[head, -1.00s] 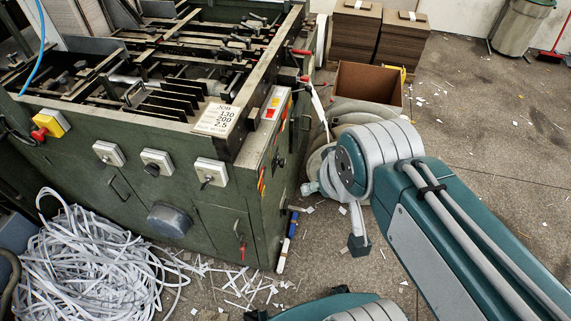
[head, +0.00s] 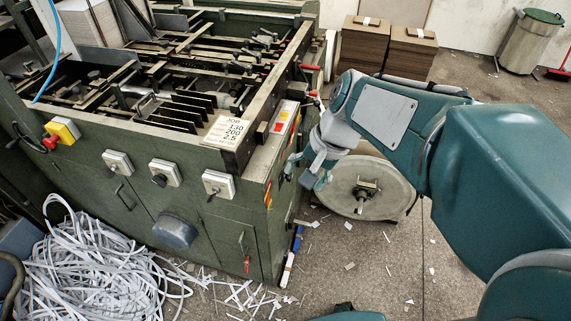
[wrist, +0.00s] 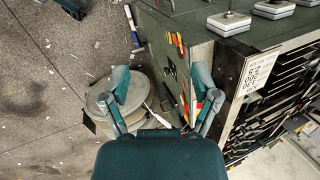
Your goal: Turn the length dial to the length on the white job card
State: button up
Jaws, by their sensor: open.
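The white job card (head: 226,132) lies on the top right corner of the green machine (head: 215,222); it reads JOB, 130, 200, 2.5, and its labels are too small to read. It also shows in the wrist view (wrist: 260,75). Three dark knobs on pale plates sit on the front: left (head: 118,163), middle (head: 164,173), right (head: 218,184). I cannot tell which, if any, is the length dial. My gripper (head: 299,171) is open and empty beside the machine's right end panel. In the wrist view its fingers (wrist: 161,88) face that panel, where a dark fitting (wrist: 170,70) shows.
A grey reel (head: 368,190) stands right of the machine, close behind my gripper. Tangled white strips (head: 95,265) lie on the floor at left. Cardboard stacks (head: 385,50) and a bin (head: 530,42) stand at the back. The right floor is mostly clear.

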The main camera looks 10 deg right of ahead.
jog(key=w+f+m+g+y, duration=0.1)
jog(key=w+f+m+y, duration=0.4)
jog(key=w, duration=0.4)
jog(key=m+t+y, duration=0.4)
jog(key=m+y, duration=0.2)
jog(key=m, duration=0.8)
send_near(290, 177)
jog(key=s+a+r, duration=0.3)
jog(key=a+r, duration=0.2)
jog(key=r, duration=0.2)
jog(key=w+d+f+m+t, duration=0.1)
jog(key=d+f+m+t, duration=0.5)
jog(key=f, duration=0.4)
jog(key=shift+m+g+y, duration=0.4)
jog(key=shift+g, duration=0.3)
jog(key=x, duration=1.1)
jog(key=shift+w+a+f, duration=0.2)
jog(key=shift+a+f, duration=0.05)
jog(key=shift+a, duration=0.05)
grip_shut()
